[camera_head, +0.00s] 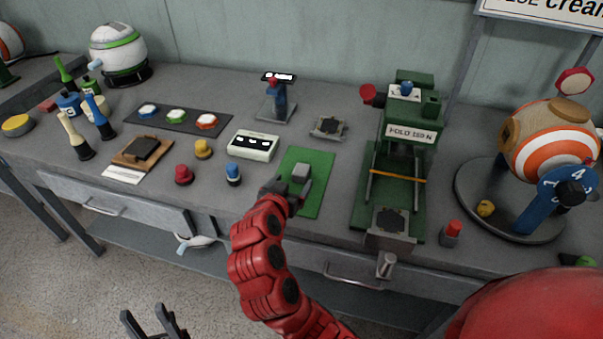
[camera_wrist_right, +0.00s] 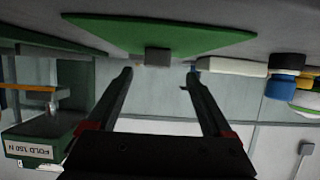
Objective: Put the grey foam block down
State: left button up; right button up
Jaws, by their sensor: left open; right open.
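The grey foam block (camera_head: 301,172) sits on the green mat (camera_head: 318,193) near the middle of the bench. In the right wrist view, which looks upside down, the block (camera_wrist_right: 157,54) rests on the mat (camera_wrist_right: 215,38). My right gripper (camera_head: 288,188) is open just in front of the block. In the wrist view its fingertips (camera_wrist_right: 158,72) are spread wide with nothing between them, and the block shows just beyond the gap. My left gripper (camera_head: 155,322) is open and empty, low in front of the bench.
A striped ball device (camera_head: 550,140) stands far right. Several coloured pieces crowd the left bench. The mat's near part is bare.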

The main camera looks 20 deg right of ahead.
aim_at(299, 176)
jog(key=x, duration=0.5)
jog(key=shift+w+d+f+p, duration=0.1)
jog(key=shift+d+f+p, duration=0.2)
jog(key=shift+d+p, duration=0.05)
grip_shut()
jog(key=shift+r, duration=0.15)
